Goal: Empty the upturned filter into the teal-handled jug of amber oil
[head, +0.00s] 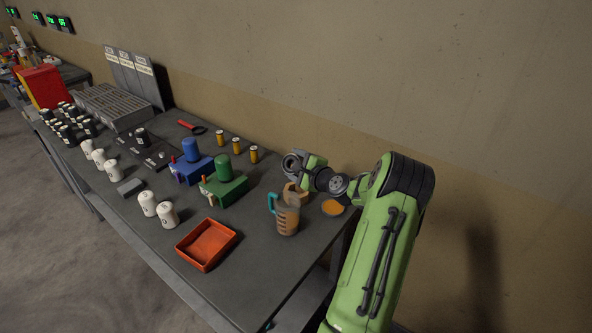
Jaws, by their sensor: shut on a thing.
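The teal-handled jug (286,217) stands upright on the bench in the head view, with brownish amber contents showing through its clear wall. My green arm reaches in from the right, above and behind the jug. My gripper (294,178) is at the arm's far end, close behind and above the jug's rim. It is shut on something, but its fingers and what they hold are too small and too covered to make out. I cannot clearly pick out the upturned filter. A tan object (291,189) shows just below the gripper, partly hidden behind the jug.
A round amber-topped container (333,207) sits right of the jug, near my arm. An orange tray (207,245) lies front left. Green (223,185) and blue (191,168) units stand left. White canisters (157,210) line the front. Bare bench lies between tray and jug.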

